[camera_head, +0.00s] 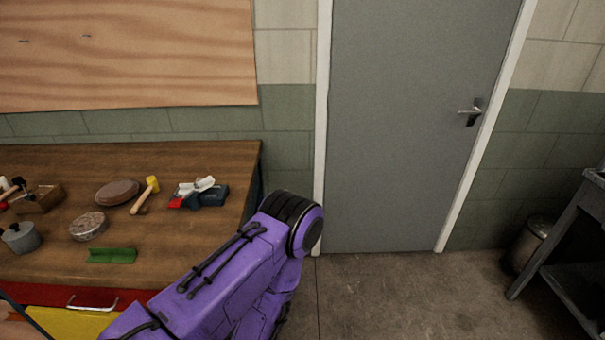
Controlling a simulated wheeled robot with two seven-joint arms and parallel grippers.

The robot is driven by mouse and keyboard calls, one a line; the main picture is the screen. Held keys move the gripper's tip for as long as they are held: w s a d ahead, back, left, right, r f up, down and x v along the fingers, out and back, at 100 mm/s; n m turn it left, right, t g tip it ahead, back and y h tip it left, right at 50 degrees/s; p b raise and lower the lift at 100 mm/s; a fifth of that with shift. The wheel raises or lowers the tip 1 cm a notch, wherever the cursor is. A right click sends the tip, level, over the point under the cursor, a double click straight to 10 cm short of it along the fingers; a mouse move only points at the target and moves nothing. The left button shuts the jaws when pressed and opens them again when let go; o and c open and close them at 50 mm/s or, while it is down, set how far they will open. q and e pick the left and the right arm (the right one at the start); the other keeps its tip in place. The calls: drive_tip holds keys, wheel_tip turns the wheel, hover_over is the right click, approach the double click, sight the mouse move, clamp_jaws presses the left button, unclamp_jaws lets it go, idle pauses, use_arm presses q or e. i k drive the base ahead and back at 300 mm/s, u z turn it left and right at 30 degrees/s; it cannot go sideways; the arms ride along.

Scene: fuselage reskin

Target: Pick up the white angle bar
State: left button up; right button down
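I cannot make out a white angle bar in the head view. A short green angle-shaped piece (111,255) lies near the front of the wooden workbench (165,250). A small white object (204,184) shows on a dark blue box (213,195) at the bench's right end, but its shape is unclear. A purple arm of mine reaches in from the bottom, with its joint in front of the bench's right edge. Neither of my grippers is in view.
On the bench are a yellow-headed mallet (146,194), round brown discs (117,192), a grey pot (21,237) and a wooden tool holder (38,200). A closed grey door (410,120) is behind. A bin (533,240) and metal table (570,240) stand right. Floor before the door is clear.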

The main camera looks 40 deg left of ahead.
sight(184, 188)
drive_tip(key=z, duration=1.25)
drive_tip(key=k, duration=1.65)
drive_tip(key=u, duration=1.5)
